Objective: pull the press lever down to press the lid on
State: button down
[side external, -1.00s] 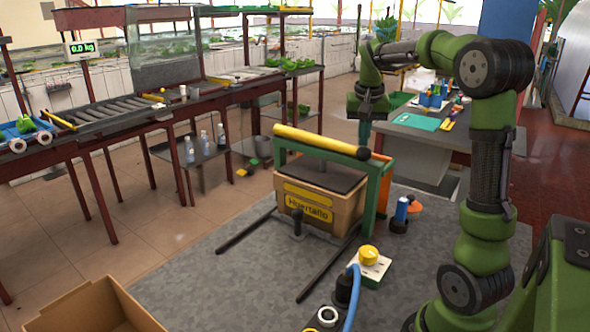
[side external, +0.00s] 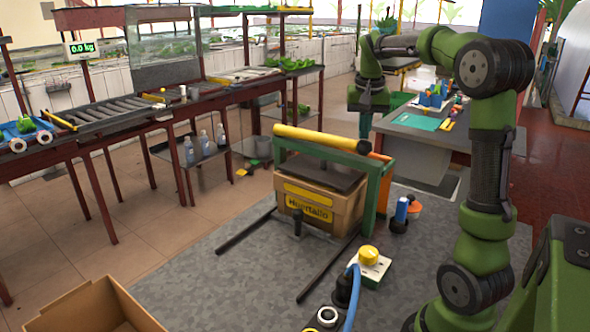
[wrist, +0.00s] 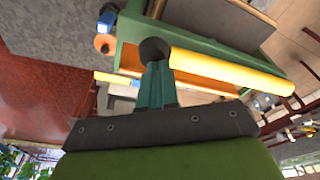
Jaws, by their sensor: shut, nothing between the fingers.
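The press lever is a yellow bar (side external: 315,139) with a black knob (side external: 364,146) at its right end, lying across the top of the green press frame (side external: 386,175). Under it, a dark press plate (side external: 320,177) lies over a cardboard box marked Huertallo (side external: 315,210). The lid cannot be told apart from the plate. My gripper (side external: 365,130) is shut and empty, pointing down above the knob. In the wrist view my closed fingers (wrist: 156,78) line up with the black knob (wrist: 155,49), and the yellow bar (wrist: 230,74) runs right. I cannot tell whether they touch.
A grey table (side external: 428,137) with small items stands behind my gripper. A blue bottle-like object (side external: 402,211) and a yellow button box (side external: 369,262) are right of and in front of the press. An open cardboard box (side external: 88,308) sits at front left.

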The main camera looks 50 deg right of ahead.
jog(key=shift+r, duration=3.05)
jog(key=shift+a, duration=0.2)
jog(key=s+a+f+n+t+y, duration=0.1)
jog(key=a+f+n+t, duration=0.15)
jog(key=a, duration=0.65)
jog(key=s+a+f+n+t+y, duration=0.1)
jog(key=a+n+t, duration=0.15)
jog(key=a, duration=0.75)
jog(key=s+a+f+n+y, duration=0.1)
jog(key=s+a+f, duration=0.2)
jog(key=a, duration=0.2)
jog(key=s+a+f+n+t+y, duration=0.1)
jog(key=s+a+f+n, duration=0.1)
jog(key=a, duration=0.3)
jog(key=shift+s+f, duration=0.75)
jog(key=shift+f, duration=0.1)
